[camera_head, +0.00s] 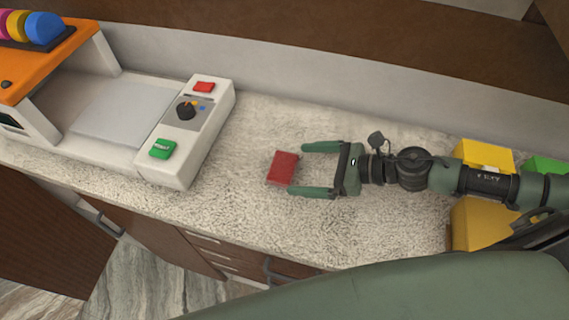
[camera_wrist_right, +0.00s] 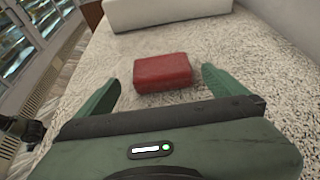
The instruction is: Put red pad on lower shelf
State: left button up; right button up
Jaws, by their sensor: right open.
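The red pad (camera_head: 283,168) is a small red block lying on the speckled counter, in the middle of the head view. My right gripper (camera_head: 310,169) is open, and its two green fingers point left toward the pad. The pad lies just ahead of the fingertips, apart from both fingers. In the right wrist view the red pad (camera_wrist_right: 162,72) lies ahead, between the lines of the open fingers (camera_wrist_right: 160,90). My left gripper is not in view. No lower shelf can be made out in these views.
A white machine with a control panel (camera_head: 187,125), a red button and a green button stands left of the pad. Yellow blocks (camera_head: 485,155) and a green block (camera_head: 545,165) are at the right, by my arm. Drawers are below the counter's front edge. Counter around the pad is clear.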

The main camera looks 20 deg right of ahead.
aim_at(287, 166)
jog(key=shift+w+a, duration=0.3)
jog(key=shift+a, duration=0.1)
jog(key=p+x, duration=0.3)
jog(key=x, duration=0.1)
jog(key=shift+w+r+p, duration=0.15)
jog(key=shift+r+p, duration=0.05)
jog(key=shift+p, duration=0.15)
jog(key=shift+w+a+f, duration=0.25)
jog(key=shift+a+f, duration=0.1)
jog(key=shift+f, duration=0.05)
